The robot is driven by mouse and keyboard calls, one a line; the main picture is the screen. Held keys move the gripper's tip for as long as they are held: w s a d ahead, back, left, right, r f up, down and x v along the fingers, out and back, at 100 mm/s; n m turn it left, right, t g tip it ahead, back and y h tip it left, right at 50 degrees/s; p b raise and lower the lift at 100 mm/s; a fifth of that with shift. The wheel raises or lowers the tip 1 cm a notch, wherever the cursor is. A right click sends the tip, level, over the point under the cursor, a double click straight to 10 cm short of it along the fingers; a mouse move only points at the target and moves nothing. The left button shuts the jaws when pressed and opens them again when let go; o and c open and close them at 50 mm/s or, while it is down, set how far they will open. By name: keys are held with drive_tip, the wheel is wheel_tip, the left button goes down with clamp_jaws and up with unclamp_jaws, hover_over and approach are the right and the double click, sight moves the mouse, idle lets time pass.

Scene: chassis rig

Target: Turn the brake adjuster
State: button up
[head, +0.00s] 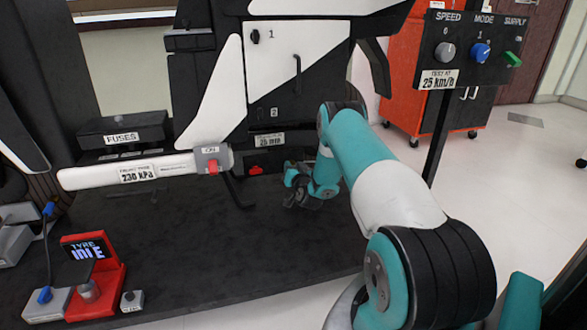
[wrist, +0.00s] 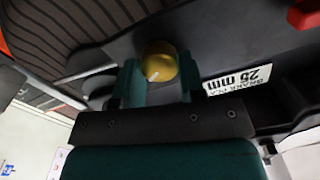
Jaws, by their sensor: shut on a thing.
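The brake adjuster is a rounded yellow knob (wrist: 160,67) in the wrist view, with a pale mark on its face. My gripper (wrist: 157,82) is shut on it, with one teal finger on either side. In the head view my gripper (head: 303,188) is low at the rig's black body, below a label (head: 269,140) that reads 25 mm. The knob is hidden there behind my gripper and arm. The same kind of label (wrist: 238,80) shows upside down beside the knob in the wrist view.
A white gauge (head: 140,171) marked 230 kPa sticks out to the left. A red tyre display (head: 92,262) stands at the front left. A control panel (head: 478,50) with speed, mode and supply controls is at the upper right. The black deck (head: 240,245) is mostly clear.

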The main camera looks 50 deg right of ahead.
drive_tip(key=shift+m, duration=0.3)
drive_tip(key=m+p, duration=0.1)
drive_tip(key=m, duration=0.6)
drive_tip(key=m+p, duration=0.1)
drive_tip(key=m, duration=0.7)
drive_tip(key=m+p, duration=0.1)
drive_tip(key=m, duration=0.7)
drive_tip(key=shift+s+d+f, duration=0.1)
drive_tip(key=shift+s+f, duration=0.05)
drive_tip(key=shift+f, duration=0.2)
drive_tip(key=shift+m, duration=0.3)
drive_tip(key=o, duration=0.9)
drive_tip(key=shift+o, duration=0.2)
